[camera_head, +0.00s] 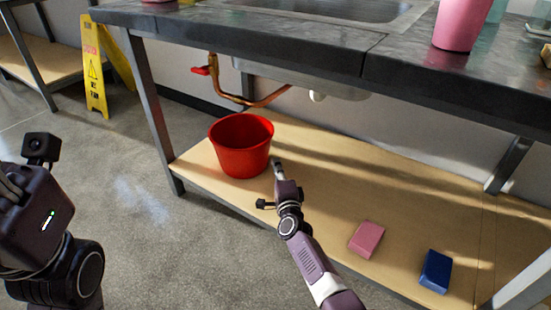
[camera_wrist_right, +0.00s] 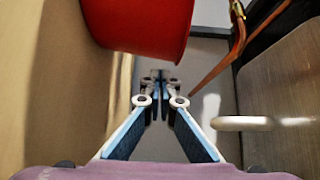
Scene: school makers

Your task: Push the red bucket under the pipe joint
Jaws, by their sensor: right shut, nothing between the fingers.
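The red bucket (camera_head: 238,150) stands upright on the wooden lower shelf, near its left end. The copper pipe (camera_head: 245,101) with its joint runs under the sink, behind and above the bucket. My right gripper (camera_head: 277,163) is shut and empty, with its fingertips close to the bucket's right side; contact cannot be told. In the right wrist view the bucket (camera_wrist_right: 140,25) is beyond the shut fingertips (camera_wrist_right: 160,75), and the pipe (camera_wrist_right: 225,62) is to the right. My left gripper (camera_head: 12,186) is at the left edge, partly cut off, away from the bucket.
A pink block (camera_head: 366,239) and a blue block (camera_head: 436,271) lie on the shelf (camera_head: 310,180) to the right. The table top (camera_head: 310,38) overhangs it, and a table leg (camera_head: 152,110) stands left of the bucket. A yellow floor sign (camera_head: 93,70) stands further left.

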